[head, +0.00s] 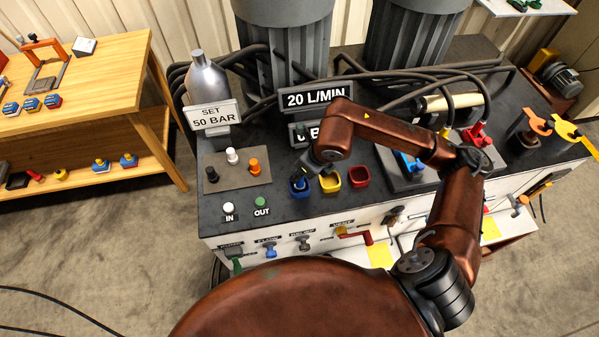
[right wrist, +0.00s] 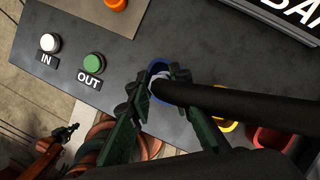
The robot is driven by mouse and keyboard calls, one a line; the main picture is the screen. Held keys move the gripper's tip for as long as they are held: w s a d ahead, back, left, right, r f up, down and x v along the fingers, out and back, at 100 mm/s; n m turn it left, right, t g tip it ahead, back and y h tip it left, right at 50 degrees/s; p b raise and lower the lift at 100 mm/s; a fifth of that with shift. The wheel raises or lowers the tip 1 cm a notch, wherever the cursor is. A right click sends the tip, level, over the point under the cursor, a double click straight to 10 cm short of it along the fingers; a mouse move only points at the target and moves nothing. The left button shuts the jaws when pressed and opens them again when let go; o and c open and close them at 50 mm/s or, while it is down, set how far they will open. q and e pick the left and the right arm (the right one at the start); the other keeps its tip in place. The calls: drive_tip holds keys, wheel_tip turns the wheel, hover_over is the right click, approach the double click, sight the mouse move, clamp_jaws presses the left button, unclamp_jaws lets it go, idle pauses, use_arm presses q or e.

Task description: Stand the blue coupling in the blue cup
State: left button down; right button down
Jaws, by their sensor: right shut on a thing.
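The blue cup (head: 299,191) stands at the left of a row of three cups on the dark bench top. Its blue rim also shows in the right wrist view (right wrist: 157,64). My right gripper (head: 303,176) is low at the blue cup, its fingertips at the rim. In the right wrist view, its green fingers (right wrist: 160,92) are shut on the blue coupling (right wrist: 160,86), which is mostly hidden by the fingers and a thick black hose. I cannot tell whether the coupling touches the cup's floor.
A yellow cup (head: 330,183) and a red cup (head: 359,177) stand just right of the blue cup. White and green buttons (head: 261,203) lie to the left, near the front edge. Signs, a grey bottle (head: 207,80) and black hoses stand behind.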

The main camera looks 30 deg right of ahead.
drive_tip(key=shift+f, duration=0.1)
drive_tip(key=c, duration=1.8)
unclamp_jaws()
drive_tip(key=shift+o, duration=0.2)
drive_tip(key=shift+r, duration=0.2)
drive_tip(key=v, duration=1.1)
drive_tip(key=shift+r, duration=0.4)
drive_tip(key=shift+s+d, duration=0.1)
drive_tip(key=shift+s, duration=0.05)
